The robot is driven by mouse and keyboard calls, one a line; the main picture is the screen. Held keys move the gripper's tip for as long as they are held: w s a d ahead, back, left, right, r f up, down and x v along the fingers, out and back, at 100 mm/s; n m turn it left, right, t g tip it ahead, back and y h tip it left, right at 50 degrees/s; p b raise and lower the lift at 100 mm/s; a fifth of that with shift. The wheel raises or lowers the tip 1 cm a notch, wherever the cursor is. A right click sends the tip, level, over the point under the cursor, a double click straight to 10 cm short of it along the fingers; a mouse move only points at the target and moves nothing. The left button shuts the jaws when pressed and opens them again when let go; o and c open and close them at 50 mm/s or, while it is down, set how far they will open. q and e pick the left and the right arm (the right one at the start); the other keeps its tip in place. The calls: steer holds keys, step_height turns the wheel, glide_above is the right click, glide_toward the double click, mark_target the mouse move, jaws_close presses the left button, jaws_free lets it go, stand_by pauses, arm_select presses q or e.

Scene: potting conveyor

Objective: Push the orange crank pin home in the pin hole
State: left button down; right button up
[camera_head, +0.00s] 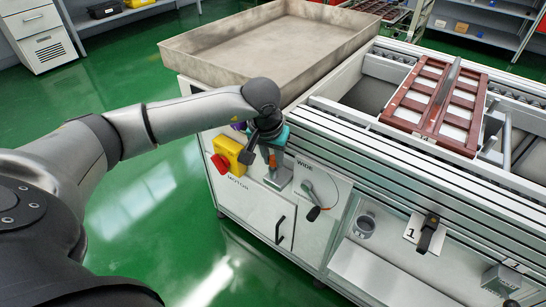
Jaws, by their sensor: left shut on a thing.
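My left gripper (262,150) hangs at the front panel's left end, beside the yellow motor box, with its fingers pointing down. Its dark fingers are closed and partly hidden by the wrist. A small orange piece (272,160), which looks like the crank pin, shows at the fingertips, below a teal part (279,138) and above a grey block (279,179) on the panel. The pin hole is hidden or too small to make out, so I cannot tell how deep the pin sits. A crank lever (314,212) with a dark knob is on the WIDE plate (328,190). My right gripper is out of view.
The yellow motor box (229,149) has a red switch (220,163). An empty metal tray (190,45) lies behind. A red-brown slotted tray (412,122) sits on the conveyor at right. A black clip (429,236) hangs by card 1. Green floor is free in front.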

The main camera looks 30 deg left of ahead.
arm_select(q)
steer(key=shift+f, duration=0.25)
steer(key=c, duration=0.6)
jaws_free()
steer(key=shift+p+v, duration=3)
steer(key=shift+v, duration=4.7)
